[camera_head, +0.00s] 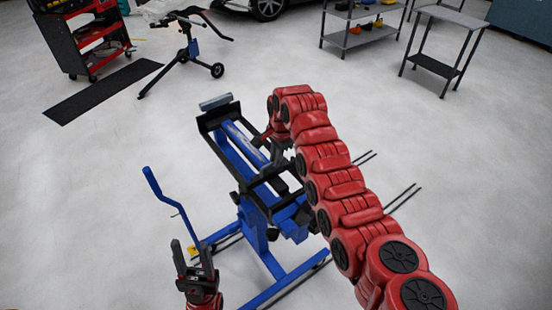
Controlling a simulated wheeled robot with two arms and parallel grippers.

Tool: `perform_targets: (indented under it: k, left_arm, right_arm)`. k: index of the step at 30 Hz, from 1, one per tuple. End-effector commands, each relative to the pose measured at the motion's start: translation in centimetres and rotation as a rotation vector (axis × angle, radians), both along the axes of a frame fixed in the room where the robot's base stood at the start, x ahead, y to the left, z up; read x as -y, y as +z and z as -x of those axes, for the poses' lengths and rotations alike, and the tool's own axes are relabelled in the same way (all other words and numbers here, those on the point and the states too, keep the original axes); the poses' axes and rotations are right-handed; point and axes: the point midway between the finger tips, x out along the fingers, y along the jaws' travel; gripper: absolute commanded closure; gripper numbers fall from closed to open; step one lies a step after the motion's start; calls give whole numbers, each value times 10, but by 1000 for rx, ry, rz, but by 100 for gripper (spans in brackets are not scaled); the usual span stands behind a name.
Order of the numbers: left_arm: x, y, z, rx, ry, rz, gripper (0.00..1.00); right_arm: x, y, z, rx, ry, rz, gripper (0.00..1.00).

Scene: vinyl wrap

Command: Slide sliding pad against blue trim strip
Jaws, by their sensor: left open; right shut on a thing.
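The blue trim strip (243,143) lies lengthwise along the top of a black-framed stand with a blue base. My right arm reaches in from the lower right. Its gripper (279,157) points down beside the strip's near right part. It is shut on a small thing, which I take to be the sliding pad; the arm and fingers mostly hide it. I cannot tell whether the pad touches the strip. My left gripper (192,262) is open and empty at the lower left, pointing up, apart from the stand.

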Motion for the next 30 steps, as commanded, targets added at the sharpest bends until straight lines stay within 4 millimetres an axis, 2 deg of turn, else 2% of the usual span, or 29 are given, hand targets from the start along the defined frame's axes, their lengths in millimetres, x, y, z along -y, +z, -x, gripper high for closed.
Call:
perform_targets:
  k: [1, 2, 6, 7, 18, 22, 26, 30]
  left_arm:
    - [0, 1, 0, 0, 0, 0, 50]
    - [0, 1, 0, 0, 0, 0, 50]
    - [0, 1, 0, 0, 0, 0, 50]
    - [0, 1, 0, 0, 0, 0, 50]
    - [0, 0, 0, 0, 0, 0, 50]
    - [0, -3, 0, 0, 0, 0, 50]
    - [0, -11, 0, 0, 0, 0, 50]
    - [0, -24, 0, 0, 0, 0, 50]
  right_arm:
    - [-4, 8, -6, 26, 2, -9, 100]
    - [-4, 8, -6, 26, 2, -10, 84]
    - [-4, 8, -6, 26, 2, -9, 58]
    - [-4, 8, -5, 24, 3, -8, 55]
    - [-2, 5, -3, 15, 1, -5, 55]
    - [-1, 10, -3, 16, 1, -5, 55]
    - [1, 27, 0, 19, 1, -6, 55]
    - [5, 61, 6, 20, 2, -5, 55]
